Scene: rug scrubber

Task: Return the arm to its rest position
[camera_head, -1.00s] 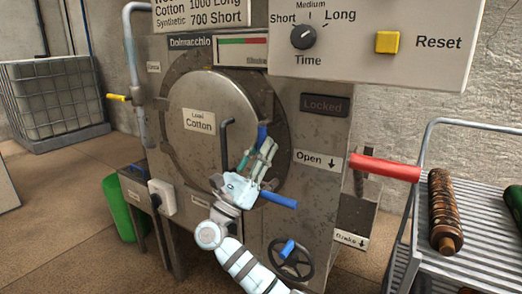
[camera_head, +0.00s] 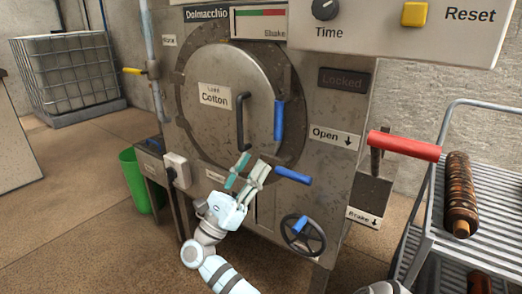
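The fingertips are below the dark door handle (camera_head: 240,122) and the upright blue handle (camera_head: 279,120), and left of the blue lever (camera_head: 294,175). Its white arm runs down to the bottom edge.
A red-handled lever (camera_head: 404,146) sticks out at the right, above the brake label. A handwheel (camera_head: 302,235) is low on the machine. A metal rack (camera_head: 490,200) with a brown roller (camera_head: 459,195) stands at right. A green bin (camera_head: 133,178) is at left.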

